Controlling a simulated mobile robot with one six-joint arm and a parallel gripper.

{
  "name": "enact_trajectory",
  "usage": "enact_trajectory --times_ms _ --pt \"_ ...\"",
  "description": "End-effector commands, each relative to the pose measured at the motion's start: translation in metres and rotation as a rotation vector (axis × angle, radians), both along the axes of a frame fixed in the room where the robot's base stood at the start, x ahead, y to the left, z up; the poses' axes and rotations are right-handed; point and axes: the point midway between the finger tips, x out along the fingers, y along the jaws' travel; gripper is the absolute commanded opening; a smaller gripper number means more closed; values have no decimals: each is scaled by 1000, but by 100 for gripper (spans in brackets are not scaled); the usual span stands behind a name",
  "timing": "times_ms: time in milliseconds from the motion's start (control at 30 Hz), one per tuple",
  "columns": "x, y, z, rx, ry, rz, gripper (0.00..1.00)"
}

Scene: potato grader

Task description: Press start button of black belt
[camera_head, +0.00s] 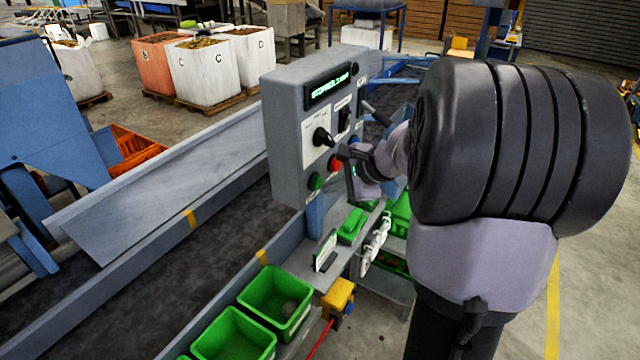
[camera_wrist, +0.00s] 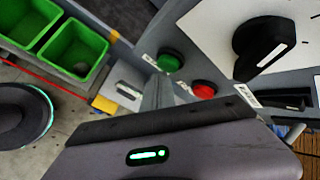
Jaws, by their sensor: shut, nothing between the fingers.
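A grey control box (camera_head: 285,130) stands beside the black belt (camera_head: 140,268). Its face carries a green button (camera_head: 316,181), a red button (camera_head: 334,162) and a black rotary knob (camera_head: 322,137). The wrist view shows the green button (camera_wrist: 170,60) left of the red button (camera_wrist: 204,90), with the knob (camera_wrist: 263,47) at upper right. My gripper (camera_head: 345,153) is shut and empty, in front of the box face near the red button and knob in the head view. Its grey fingers (camera_wrist: 158,92) point toward the green button in the wrist view; I cannot tell any contact.
A lit display (camera_head: 330,91) tops the box and appears to read "STOPPED". Green bins (camera_head: 276,300) and a yellow box (camera_head: 339,298) sit below, along the belt's edge. A small sign (camera_head: 326,250) stands under the box. Large white sacks (camera_head: 205,75) stand far behind.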

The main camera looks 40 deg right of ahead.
Motion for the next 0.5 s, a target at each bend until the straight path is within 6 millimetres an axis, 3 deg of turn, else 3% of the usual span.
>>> enact_trajectory --times_ms 500 --pt "6 2 0 0 0 0 0"
